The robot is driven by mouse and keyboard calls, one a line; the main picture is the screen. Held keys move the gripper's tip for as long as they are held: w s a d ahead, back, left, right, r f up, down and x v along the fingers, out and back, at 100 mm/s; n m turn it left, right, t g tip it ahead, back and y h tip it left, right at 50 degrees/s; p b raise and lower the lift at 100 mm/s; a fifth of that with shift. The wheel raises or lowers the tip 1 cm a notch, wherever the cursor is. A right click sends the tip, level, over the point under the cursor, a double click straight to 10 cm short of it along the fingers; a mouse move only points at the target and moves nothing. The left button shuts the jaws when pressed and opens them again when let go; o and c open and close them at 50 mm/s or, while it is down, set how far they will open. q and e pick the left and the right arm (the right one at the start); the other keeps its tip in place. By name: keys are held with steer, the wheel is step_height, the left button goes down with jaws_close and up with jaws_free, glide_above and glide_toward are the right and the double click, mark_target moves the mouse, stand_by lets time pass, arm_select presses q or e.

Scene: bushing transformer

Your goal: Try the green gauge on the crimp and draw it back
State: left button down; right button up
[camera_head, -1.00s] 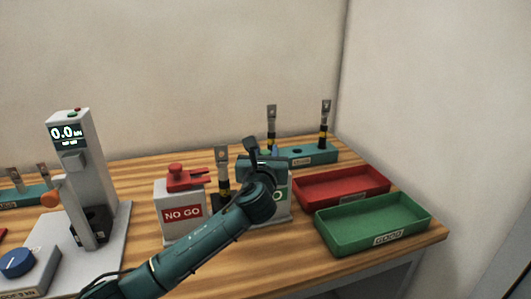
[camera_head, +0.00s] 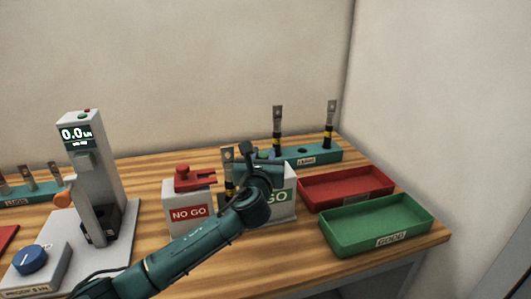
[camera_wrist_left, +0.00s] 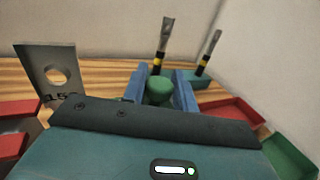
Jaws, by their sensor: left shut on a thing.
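My left gripper (camera_wrist_left: 160,90) is shut on the green gauge, whose round green knob (camera_wrist_left: 160,88) shows between the blue fingers in the wrist view. In the head view the gripper (camera_head: 262,155) is above the white GO stand (camera_head: 283,205), and my wrist hides most of the gauge. The crimped lug (camera_head: 228,160) stands upright just left of the gripper; its flat holed tongue (camera_wrist_left: 45,75) fills the left of the wrist view. The crimp is mostly hidden, so I cannot tell whether the gauge touches it. My right gripper is out of view.
The red gauge (camera_head: 195,180) rests on the NO GO stand (camera_head: 188,212). A teal rack (camera_head: 310,155) with two lugs stands behind. A red tray (camera_head: 345,190) and green GOOD tray (camera_head: 375,225) are at right. The press tester (camera_head: 85,165) stands at left.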

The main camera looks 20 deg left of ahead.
arm_select(q)
steer(key=c, duration=1.1)
jaws_free()
steer(key=shift+b+v, duration=0.5)
steer(key=shift+v, duration=6.1)
steer(key=shift+a, duration=0.1)
